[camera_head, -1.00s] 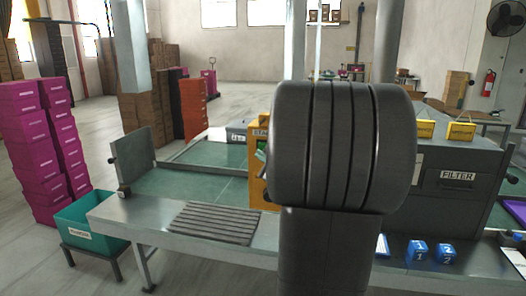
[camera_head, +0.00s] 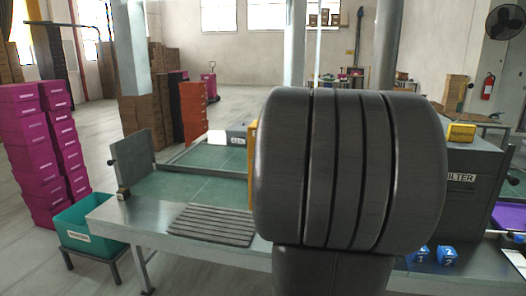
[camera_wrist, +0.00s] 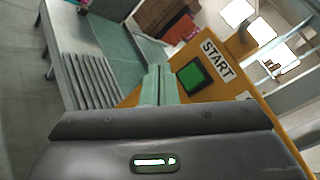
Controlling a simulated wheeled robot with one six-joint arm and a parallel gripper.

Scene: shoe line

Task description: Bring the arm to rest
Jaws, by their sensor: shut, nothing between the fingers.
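My gripper (camera_wrist: 159,75) shows in the wrist view with its two pale green fingers together and nothing between them. The fingers point toward an orange-yellow panel (camera_wrist: 232,68) labelled START, with a green square button (camera_wrist: 194,78) just right of the fingertips. I cannot tell how far the fingertips are from the panel. In the head view my large dark arm link (camera_head: 345,170) stands in front of the bench. It hides the gripper and nearly all of the START box.
A metal bench (camera_head: 110,212) with a ribbed mat (camera_head: 212,224) runs across the front. A teal bin (camera_head: 85,225) and stacked magenta boxes (camera_head: 35,150) stand at left. A grey FILTER cabinet (camera_head: 468,165) and blue cubes (camera_head: 447,256) are at right.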

